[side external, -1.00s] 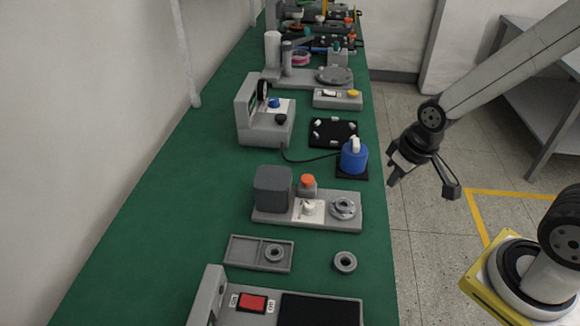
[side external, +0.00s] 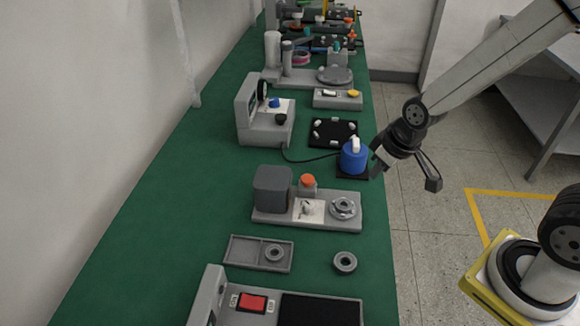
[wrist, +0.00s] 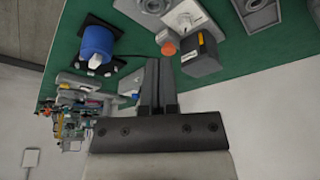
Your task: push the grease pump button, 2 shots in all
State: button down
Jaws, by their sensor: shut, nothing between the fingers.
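The grease station (side external: 265,218) is a low grey base with a dark grey block (side external: 272,188), a white-plated dial (side external: 309,208) and a metal ring seat (side external: 344,207). I take its orange button (side external: 307,181), behind the dial, to be the grease pump button. In the wrist view the orange button (wrist: 167,42) shows just beyond the fingertips, beside the dark block (wrist: 200,55). My gripper (side external: 376,170) is shut and empty, in the air at the bench's right edge, right of the button and apart from it. Its closed fingers also show in the wrist view (wrist: 158,62).
A blue cylinder with a white top (side external: 354,158) stands close to my gripper, on a black base with a cable to a grey tester (side external: 265,118). A loose ring (side external: 345,262) and a shallow tray (side external: 245,252) lie nearer the camera.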

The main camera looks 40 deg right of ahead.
aim_at(310, 180)
jog(key=w+a+f+n+t, duration=0.1)
jog(key=w+n+t, duration=0.1)
jog(key=w, duration=0.7)
jog(key=w+a+f+n+t, duration=0.1)
jog(key=w+f+n+t, duration=0.1)
jog(key=w+n, duration=0.3)
jog(key=shift+w+a+t+h, duration=0.3)
jog(key=shift+w+t, duration=0.4)
jog(key=shift+w, duration=1.15)
jog(key=shift+d, duration=0.1)
jog(key=shift+f, duration=4.35)
